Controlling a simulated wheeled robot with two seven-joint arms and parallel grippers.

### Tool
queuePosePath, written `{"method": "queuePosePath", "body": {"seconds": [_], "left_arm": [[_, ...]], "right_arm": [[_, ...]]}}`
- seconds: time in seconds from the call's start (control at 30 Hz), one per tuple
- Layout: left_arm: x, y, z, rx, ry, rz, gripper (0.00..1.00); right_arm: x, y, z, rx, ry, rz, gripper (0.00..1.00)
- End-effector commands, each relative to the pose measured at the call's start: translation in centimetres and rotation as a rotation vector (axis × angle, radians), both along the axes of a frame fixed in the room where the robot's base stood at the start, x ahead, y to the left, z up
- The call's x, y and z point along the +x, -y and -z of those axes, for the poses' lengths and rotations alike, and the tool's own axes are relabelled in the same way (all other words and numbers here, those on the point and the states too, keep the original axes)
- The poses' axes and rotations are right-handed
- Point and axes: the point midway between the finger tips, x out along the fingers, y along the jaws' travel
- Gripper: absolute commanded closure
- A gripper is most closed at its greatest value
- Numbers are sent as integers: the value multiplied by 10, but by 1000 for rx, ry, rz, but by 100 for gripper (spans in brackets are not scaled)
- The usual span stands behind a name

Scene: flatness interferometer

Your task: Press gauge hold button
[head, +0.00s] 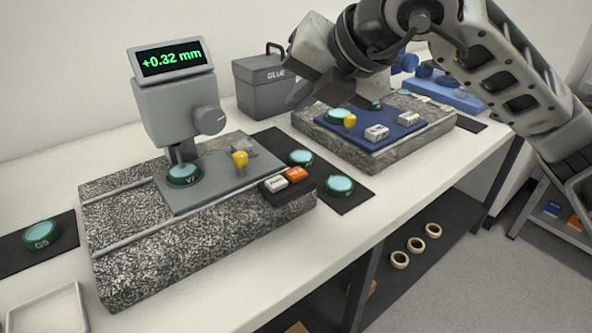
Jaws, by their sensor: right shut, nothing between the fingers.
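The gauge (168,108) stands on a speckled granite base (150,248) at left, its display (172,58) lit green with "+0.32 mm". A green disc (184,174) lies under its probe. A dark button box (290,195) at the base's front right corner carries a white button (275,184) and an orange button (295,174); their lettering is too small to read surely. My right gripper (303,92) is shut and empty, above and behind the button box, apart from it. Its arm comes in from the upper right. My left gripper is out of view.
A second granite block (370,152) with a blue mat and small parts stands behind right, close to my right gripper. A grey GLUE box (266,88) is at the back. Dark mats (345,200) with green discs lie between. A yellow knob (240,160) rises beside the gauge.

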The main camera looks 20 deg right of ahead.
Motion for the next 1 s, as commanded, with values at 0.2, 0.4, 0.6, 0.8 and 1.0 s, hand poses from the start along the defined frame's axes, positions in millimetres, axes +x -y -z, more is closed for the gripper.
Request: {"method": "queuePosePath", "body": {"seconds": [0.2,0.4,0.6,0.8,1.0], "left_arm": [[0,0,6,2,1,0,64],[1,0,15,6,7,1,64],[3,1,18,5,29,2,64],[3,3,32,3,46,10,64],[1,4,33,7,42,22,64]], "right_arm": [[0,0,10,0,-1,-2,100],[0,0,31,0,-2,-3,100],[0,0,61,1,-2,-3,100],[0,-1,86,2,0,-3,100],[0,-1,89,1,-1,-3,100]]}}
